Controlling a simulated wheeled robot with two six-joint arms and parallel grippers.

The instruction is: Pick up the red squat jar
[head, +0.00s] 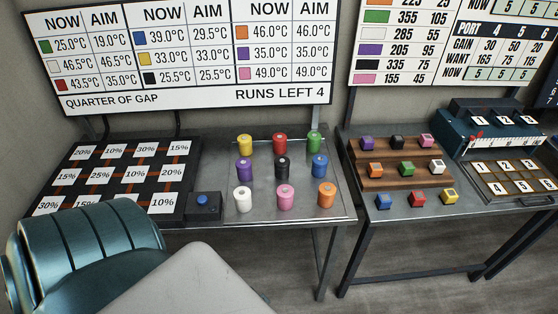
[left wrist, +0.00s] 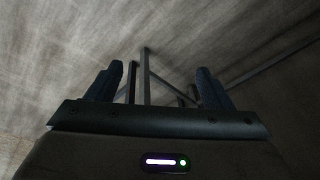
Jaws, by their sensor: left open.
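The red squat jar (head: 280,143) stands upright in the back row on a grey metal tray (head: 338,205), between a yellow jar (head: 245,145) and a green jar (head: 314,141). A black jar (head: 282,167) stands in front of it. My left gripper (left wrist: 160,90) shows in the left wrist view with its two dark fingers apart and nothing between them. Behind the fingers are the floor and table legs; no jar shows there. The left gripper's fingers do not show in the head view. My right gripper is in neither view.
Purple, blue, white, pink and orange jars share the tray. To its left are a blue-button box (head: 204,203) and a board of percentage tiles (head: 118,170). A second table at right holds coloured blocks on a wooden stepped stand (head: 385,158). Wall charts hang behind.

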